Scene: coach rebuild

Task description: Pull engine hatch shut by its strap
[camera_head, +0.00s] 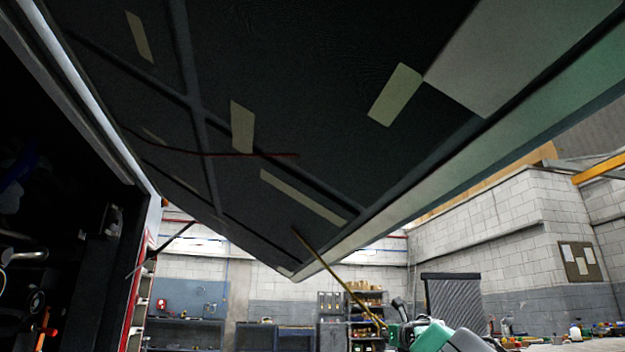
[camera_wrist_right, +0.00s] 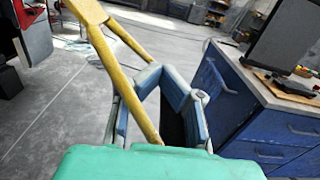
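The engine hatch (camera_head: 290,80) hangs open overhead in the head view, its dark ribbed underside facing me and its lower edge tilted. A thin yellow strap (camera_head: 335,273) runs straight and slanting from the underside down to my right gripper (camera_head: 391,326). In the wrist view the strap (camera_wrist_right: 118,75) splits into two bands at the right gripper (camera_wrist_right: 162,72). One band passes in between the fingers and the other goes behind the fingertips. The fingers look closed together at the tips, around the strap's loop. My left gripper is out of view.
The dark engine bay (camera_head: 40,215) opens at the left. A blue drawer cabinet (camera_wrist_right: 245,110) stands at the right in the wrist view, with open grey floor (camera_wrist_right: 60,125) to the left. Shelves (camera_head: 365,305) and brick walls lie farther back.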

